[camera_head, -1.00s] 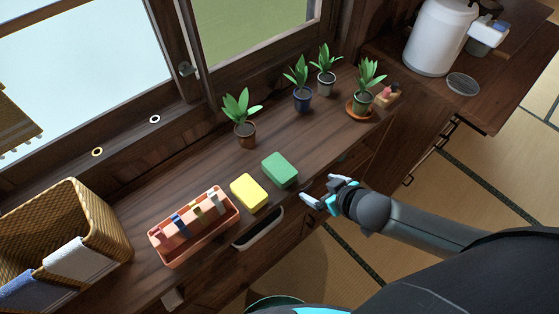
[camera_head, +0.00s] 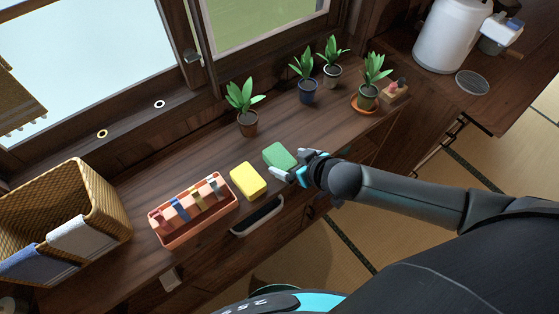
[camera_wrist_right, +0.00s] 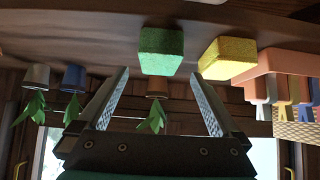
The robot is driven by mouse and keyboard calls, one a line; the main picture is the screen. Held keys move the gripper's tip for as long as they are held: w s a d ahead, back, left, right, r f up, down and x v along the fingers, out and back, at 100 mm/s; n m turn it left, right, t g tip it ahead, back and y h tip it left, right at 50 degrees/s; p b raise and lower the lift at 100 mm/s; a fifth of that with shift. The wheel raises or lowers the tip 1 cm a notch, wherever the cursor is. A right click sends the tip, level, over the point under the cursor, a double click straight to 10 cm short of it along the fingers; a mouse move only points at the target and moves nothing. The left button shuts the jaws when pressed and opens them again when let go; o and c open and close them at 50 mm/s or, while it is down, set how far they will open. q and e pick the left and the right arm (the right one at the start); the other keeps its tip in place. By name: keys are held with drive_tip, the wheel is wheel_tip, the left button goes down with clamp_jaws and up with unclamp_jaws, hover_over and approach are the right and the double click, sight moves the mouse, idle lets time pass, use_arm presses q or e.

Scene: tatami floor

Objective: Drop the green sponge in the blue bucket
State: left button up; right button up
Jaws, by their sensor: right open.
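The green sponge (camera_head: 279,156) lies on the dark wooden counter, to the right of a yellow sponge. My right gripper (camera_head: 292,171) is open at the sponge's front right side, with its fingertips close to it. In the right wrist view, the green sponge (camera_wrist_right: 161,50) shows between and just beyond the two spread fingers (camera_wrist_right: 158,76), with nothing gripped. Whether a finger touches it I cannot tell. I cannot make out a blue bucket in these views. My left gripper is not in view.
The yellow sponge (camera_head: 248,181) sits close left of the green one. Potted plants (camera_head: 248,122) stand along the back. Tatami floor (camera_head: 400,222) lies in front of the counter.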

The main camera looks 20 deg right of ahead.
sight(281, 159)
drive_tip(key=shift+b+x, duration=0.8)
drive_tip(key=shift+x, duration=2.4)
drive_tip(key=shift+c, duration=0.2)
drive_tip(key=c, duration=1.4)
drive_tip(key=shift+o, duration=0.2)
wheel_tip(281, 159, up, 20)
drive_tip(key=p, duration=0.5)
